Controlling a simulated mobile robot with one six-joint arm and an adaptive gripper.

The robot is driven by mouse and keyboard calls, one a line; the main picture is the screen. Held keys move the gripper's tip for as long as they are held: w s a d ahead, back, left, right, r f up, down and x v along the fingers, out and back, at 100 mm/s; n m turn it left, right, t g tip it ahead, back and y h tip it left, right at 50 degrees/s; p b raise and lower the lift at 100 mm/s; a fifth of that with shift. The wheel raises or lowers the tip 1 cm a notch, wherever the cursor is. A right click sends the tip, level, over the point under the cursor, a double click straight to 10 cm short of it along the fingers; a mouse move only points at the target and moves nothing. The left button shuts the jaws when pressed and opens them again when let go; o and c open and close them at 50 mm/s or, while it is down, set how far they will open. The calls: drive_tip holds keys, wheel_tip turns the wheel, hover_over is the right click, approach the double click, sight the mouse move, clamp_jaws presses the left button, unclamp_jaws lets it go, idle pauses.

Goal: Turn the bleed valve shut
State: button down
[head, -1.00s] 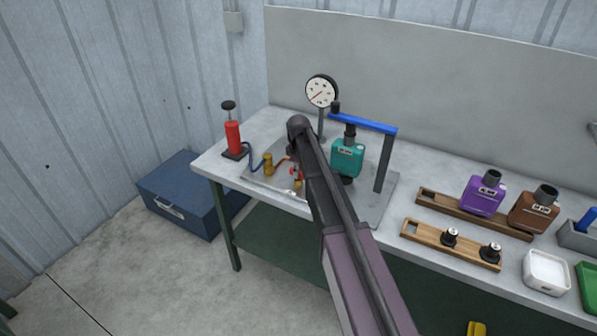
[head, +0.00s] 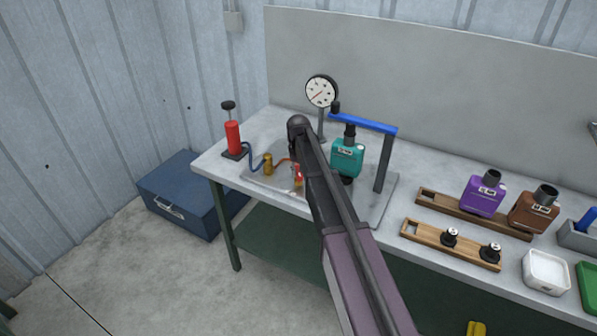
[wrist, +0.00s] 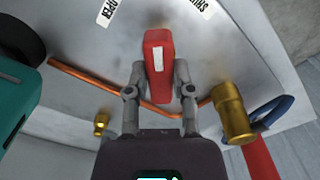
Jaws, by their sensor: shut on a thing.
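The bleed valve's red handle (wrist: 158,48), with a white stripe on top, sits between the two grey fingers of my gripper (wrist: 159,78) in the wrist view. The gripper is shut on it. The handle's long side runs up and down in that view, and its end lies between two white labels (wrist: 113,9) on the plate, only partly legible. In the head view, a bit of the red handle (head: 298,171) shows beside my arm, which hides most of the valve and gripper. A copper pipe (wrist: 90,83) runs behind the fingers.
A round gauge (head: 321,91) stands behind the valve. A teal block (head: 347,157) under a blue clamp bar (head: 362,122) is close on the right. A red pump (head: 233,136) and a brass fitting (head: 268,164) are on the left. Wooden racks (head: 450,246) stand farther right.

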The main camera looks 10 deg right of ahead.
drive_tip(key=m, duration=0.4)
drive_tip(key=shift+m, duration=0.3)
drive_tip(key=m, duration=0.3)
drive_tip(key=shift+m, duration=0.3)
drive_tip(key=shift+c, duration=2.4)
unclamp_jaws()
